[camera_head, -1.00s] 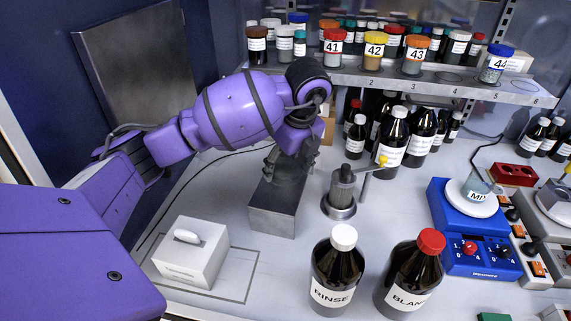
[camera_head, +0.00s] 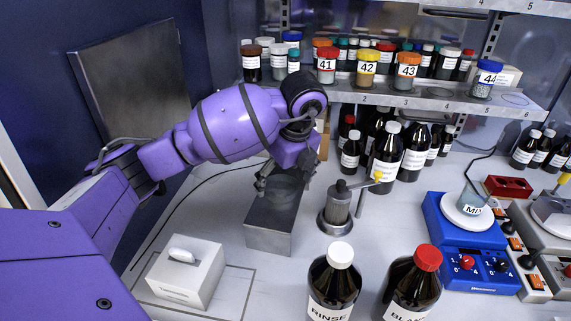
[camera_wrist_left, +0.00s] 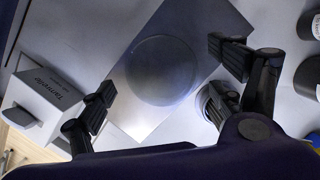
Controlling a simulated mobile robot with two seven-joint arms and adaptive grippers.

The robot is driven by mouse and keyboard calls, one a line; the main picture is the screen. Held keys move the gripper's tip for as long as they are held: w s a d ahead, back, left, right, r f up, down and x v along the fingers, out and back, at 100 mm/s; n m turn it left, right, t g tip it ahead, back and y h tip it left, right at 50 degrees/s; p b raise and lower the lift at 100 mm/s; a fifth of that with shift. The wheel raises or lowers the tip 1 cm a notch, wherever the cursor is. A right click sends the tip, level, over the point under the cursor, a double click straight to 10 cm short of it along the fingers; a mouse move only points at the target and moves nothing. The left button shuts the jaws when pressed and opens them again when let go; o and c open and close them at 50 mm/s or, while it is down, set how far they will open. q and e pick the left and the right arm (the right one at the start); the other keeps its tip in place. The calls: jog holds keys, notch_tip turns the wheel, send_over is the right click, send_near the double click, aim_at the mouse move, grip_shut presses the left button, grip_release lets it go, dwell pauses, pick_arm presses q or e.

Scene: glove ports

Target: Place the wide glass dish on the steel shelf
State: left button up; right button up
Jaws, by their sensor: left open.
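The wide glass dish (camera_wrist_left: 162,70) is clear, round and shallow. It sits on a low box-like steel block (camera_head: 268,236), whose bare metal top also shows in the wrist view (camera_wrist_left: 136,118). My left gripper (camera_head: 284,187) is over the block, pointing down. In the wrist view its open fingers (camera_wrist_left: 160,68) stand on either side of the dish with visible gaps to its rim. In the head view the gripper partly hides the dish. A long steel shelf (camera_head: 436,103) with numbered places runs along the back. My right gripper is not in view.
A white tissue box (camera_head: 187,275) stands left of the block. A metal post fixture (camera_head: 337,207) stands close on its right. RINSE (camera_head: 335,283) and BLANK (camera_head: 412,285) bottles are in front. Jars 41 (camera_head: 326,66), 42 (camera_head: 367,68), 43 (camera_head: 407,71) and 44 (camera_head: 485,80) occupy the back shelf.

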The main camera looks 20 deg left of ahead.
pick_arm(q)
jog(key=v, duration=1.1)
